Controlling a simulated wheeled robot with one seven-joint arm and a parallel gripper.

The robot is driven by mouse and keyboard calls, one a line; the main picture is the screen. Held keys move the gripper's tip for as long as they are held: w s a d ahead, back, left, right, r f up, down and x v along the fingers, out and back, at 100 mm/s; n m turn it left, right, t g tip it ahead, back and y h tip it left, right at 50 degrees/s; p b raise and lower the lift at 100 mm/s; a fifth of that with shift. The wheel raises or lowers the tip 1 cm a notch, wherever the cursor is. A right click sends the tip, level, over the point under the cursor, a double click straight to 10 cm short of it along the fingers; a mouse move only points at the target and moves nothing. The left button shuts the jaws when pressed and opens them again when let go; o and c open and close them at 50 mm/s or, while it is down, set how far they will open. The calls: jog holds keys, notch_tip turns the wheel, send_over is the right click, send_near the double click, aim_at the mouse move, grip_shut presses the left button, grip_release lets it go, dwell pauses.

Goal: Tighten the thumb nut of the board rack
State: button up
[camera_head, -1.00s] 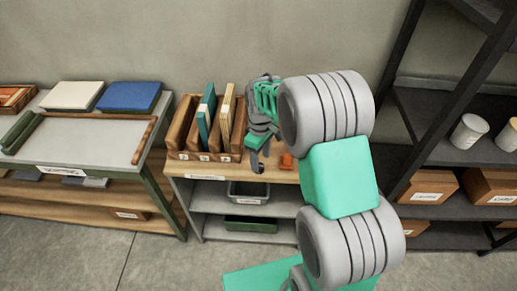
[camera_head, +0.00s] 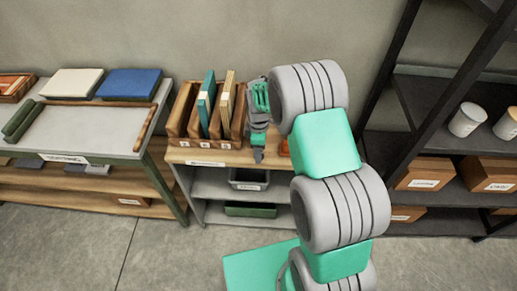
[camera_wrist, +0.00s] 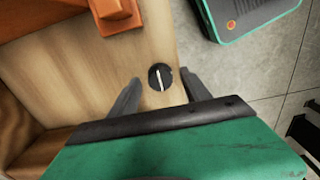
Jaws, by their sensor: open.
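The board rack (camera_head: 177,125) is a brown wooden rack with labelled slots and upright boards, a teal one (camera_head: 206,100) and a cream one (camera_head: 228,100). It stands on the wooden top of a low unit. My gripper (camera_head: 258,156) points down at the rack's right side, over the wooden top. In the wrist view, a small dark round knob with a pale bar (camera_wrist: 160,76), which looks like the thumb nut, lies between my two open fingers. No contact with it is visible. Whether it stands up from the wood is unclear. The rack's brown wood (camera_wrist: 15,125) shows at the left.
An orange block (camera_wrist: 118,14) sits near the knob, partly behind my arm in the head view. A grey-topped table (camera_head: 85,130) with a white and a blue block stands left. A dark shelf (camera_head: 395,160) stands right. Bins sit under the wooden top.

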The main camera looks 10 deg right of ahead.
jog(key=shift+c, duration=0.4)
grip_shut()
jog(key=shift+m, duration=0.3)
jog(key=m+b, duration=0.2)
jog(key=m, duration=0.1)
jog(key=shift+f+b, duration=0.1)
jog(key=shift+b, duration=0.2)
jog(key=m+b, duration=0.2)
jog(key=m, duration=0.3)
jog(key=shift+m, duration=0.4)
jog(key=m+b, duration=0.1)
jog(key=m, duration=0.3)
jog(key=shift+b, duration=0.4)
jog(key=shift+m+b, duration=0.45)
jog(key=shift+m, duration=1.85)
